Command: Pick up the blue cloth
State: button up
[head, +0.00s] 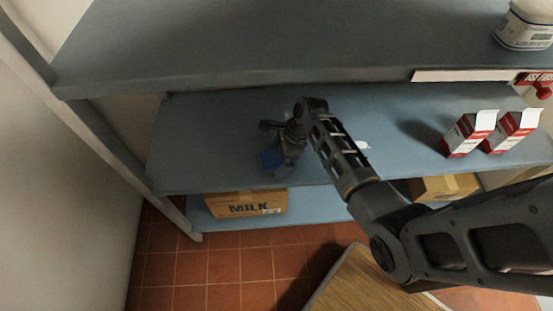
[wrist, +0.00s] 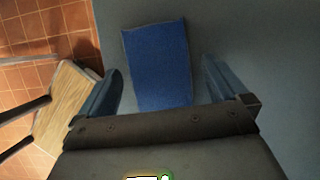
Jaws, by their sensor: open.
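The blue cloth (wrist: 158,62) lies flat on the blue-grey middle shelf in the wrist view, near the shelf's front edge. In the head view only a small part of the cloth (head: 270,160) shows beside my gripper (head: 277,143); the rest is hidden. In the wrist view my gripper (wrist: 162,88) is open, with one finger on each side of the cloth. The near end of the cloth is hidden behind the gripper body. I cannot tell whether the fingers touch the shelf.
The middle shelf (head: 205,135) is bare to the left. Red and white cartons (head: 467,134) stand at its right. An upper shelf (head: 270,45) overhangs it and holds a white tub (head: 525,28). A milk box (head: 240,204) sits below. A wooden surface (head: 370,285) is in front.

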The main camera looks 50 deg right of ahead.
aim_at(278, 158)
jog(key=c, duration=1)
notch_tip(278, 158, up, 10)
jog(key=shift+r, duration=0.15)
dwell(0.3)
